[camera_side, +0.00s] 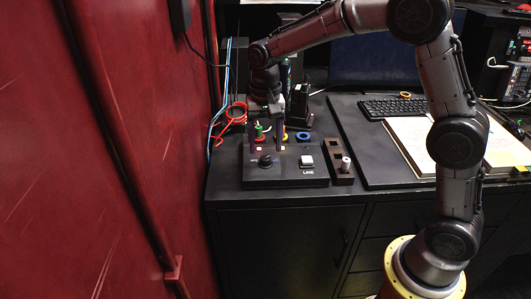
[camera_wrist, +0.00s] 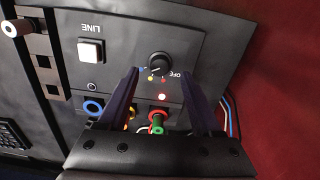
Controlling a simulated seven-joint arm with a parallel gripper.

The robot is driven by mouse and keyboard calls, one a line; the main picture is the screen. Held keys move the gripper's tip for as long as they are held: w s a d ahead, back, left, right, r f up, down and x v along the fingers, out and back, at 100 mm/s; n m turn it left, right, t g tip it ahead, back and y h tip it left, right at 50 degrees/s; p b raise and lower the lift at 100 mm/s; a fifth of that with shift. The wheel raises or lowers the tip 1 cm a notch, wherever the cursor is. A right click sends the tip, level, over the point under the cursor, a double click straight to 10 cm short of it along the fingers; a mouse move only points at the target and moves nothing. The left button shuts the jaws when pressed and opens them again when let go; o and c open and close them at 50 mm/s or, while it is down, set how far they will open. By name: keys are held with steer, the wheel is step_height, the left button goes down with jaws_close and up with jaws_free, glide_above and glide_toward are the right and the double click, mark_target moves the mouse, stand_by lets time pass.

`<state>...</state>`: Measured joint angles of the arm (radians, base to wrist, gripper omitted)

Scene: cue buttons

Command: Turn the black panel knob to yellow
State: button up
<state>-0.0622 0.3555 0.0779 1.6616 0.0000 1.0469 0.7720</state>
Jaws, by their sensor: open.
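The black panel knob (camera_wrist: 160,65) is on the dark panel box (camera_side: 300,178). It also shows in the side view (camera_side: 265,160). Around it in the wrist view are an OFF mark, a blue dot (camera_wrist: 143,69), a yellow dot (camera_wrist: 151,79) and a red dot (camera_wrist: 163,80). A pale pointer line on the knob seems to face the blue side, but it is too small to be sure. My gripper (camera_wrist: 157,70) is open and points down at the panel. Its fingers lie on either side of the knob in the wrist view, with no contact visible. The side view shows it above the panel (camera_side: 264,148).
A white LINE button (camera_side: 307,160) is right of the knob. A dark block (camera_side: 338,152) with a pale peg stands beside the panel. The red wall (camera_side: 120,150) is close left.

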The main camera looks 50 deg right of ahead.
mark_target(265, 158)
steer(key=shift+f, duration=1.75)
jaws_close()
